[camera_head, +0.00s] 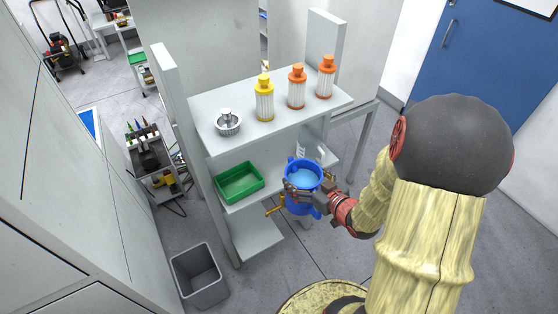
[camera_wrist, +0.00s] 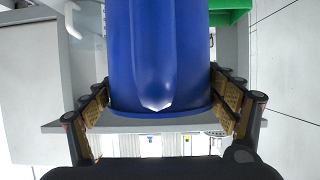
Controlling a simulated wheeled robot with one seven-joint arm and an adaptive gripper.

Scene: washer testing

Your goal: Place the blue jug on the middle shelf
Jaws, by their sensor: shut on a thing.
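The blue jug (camera_head: 304,173) is upright in front of the shelf unit, its open top facing up in the head view. My gripper (camera_head: 299,203) is shut on the jug, with fingers on both sides of it. In the wrist view the blue jug (camera_wrist: 158,55) fills the middle, between the two finger pads of my gripper (camera_wrist: 160,100). The middle shelf (camera_head: 245,197) lies behind and left of the jug. I cannot tell whether the jug touches the shelf.
A green bin (camera_head: 240,182) sits on the middle shelf left of the jug. A white container (camera_head: 301,147) stands behind the jug. The top shelf (camera_head: 300,113) holds yellow and orange bottles and a metal part (camera_head: 227,122). A grey waste bin (camera_head: 199,275) stands on the floor.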

